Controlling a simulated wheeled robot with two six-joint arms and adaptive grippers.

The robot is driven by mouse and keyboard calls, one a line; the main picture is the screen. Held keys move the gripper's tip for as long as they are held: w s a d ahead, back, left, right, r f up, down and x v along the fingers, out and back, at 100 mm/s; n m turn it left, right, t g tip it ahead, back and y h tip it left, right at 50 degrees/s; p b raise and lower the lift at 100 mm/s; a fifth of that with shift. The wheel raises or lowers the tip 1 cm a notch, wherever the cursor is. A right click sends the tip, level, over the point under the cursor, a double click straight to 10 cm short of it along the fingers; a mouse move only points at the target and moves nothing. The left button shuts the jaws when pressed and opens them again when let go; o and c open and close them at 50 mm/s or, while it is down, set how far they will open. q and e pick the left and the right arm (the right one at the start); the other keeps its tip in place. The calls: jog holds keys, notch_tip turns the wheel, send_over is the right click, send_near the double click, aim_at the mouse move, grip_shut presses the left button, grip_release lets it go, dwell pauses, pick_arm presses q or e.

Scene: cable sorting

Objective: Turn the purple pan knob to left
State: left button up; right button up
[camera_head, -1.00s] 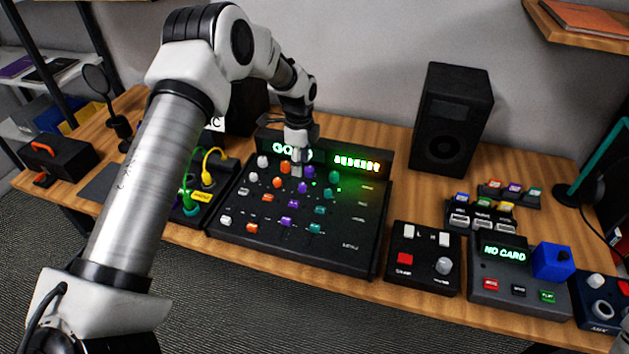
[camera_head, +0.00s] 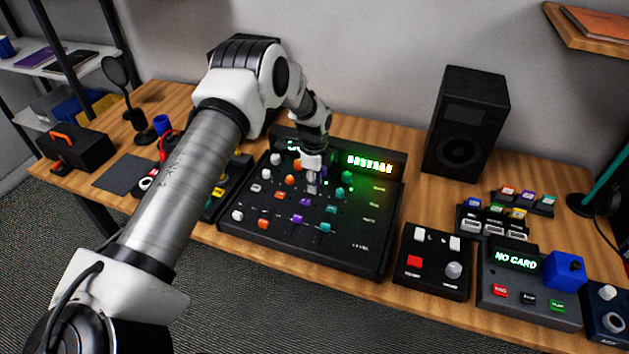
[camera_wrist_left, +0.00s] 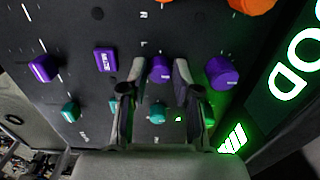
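The black mixer panel (camera_head: 345,245) lies on the desk with columns of coloured knobs and buttons. My left gripper (camera_head: 313,190) points down over its purple column and hides part of it in the head view. In the left wrist view, the purple pan knob (camera_wrist_left: 160,68) sits between the two fingertips of the left gripper (camera_wrist_left: 159,72). The fingers stand apart with a narrow gap on each side of the knob; contact is not visible. Another purple knob (camera_wrist_left: 222,72) is to its right, and a purple button (camera_wrist_left: 105,60) to its left. My right gripper is not in view.
Teal knobs (camera_wrist_left: 158,113) and orange knobs (camera_head: 290,180) sit close on either side. The lit green display (camera_head: 370,163) rises at the mixer's back. A box with a red button (camera_head: 414,262) and a card device (camera_head: 515,262) stand to the right, a black speaker (camera_head: 465,122) behind.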

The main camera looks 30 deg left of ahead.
pick_arm(q)
grip_shut()
jog(key=shift+n, duration=0.3)
jog(key=n, duration=0.2)
jog(key=shift+n, duration=0.4)
jog(key=n, duration=0.4)
jog(key=shift+n, duration=0.3)
jog(key=n, duration=0.5)
jog(key=n+p, duration=0.1)
jog(key=n, duration=0.3)
jog(key=shift+n, duration=0.3)
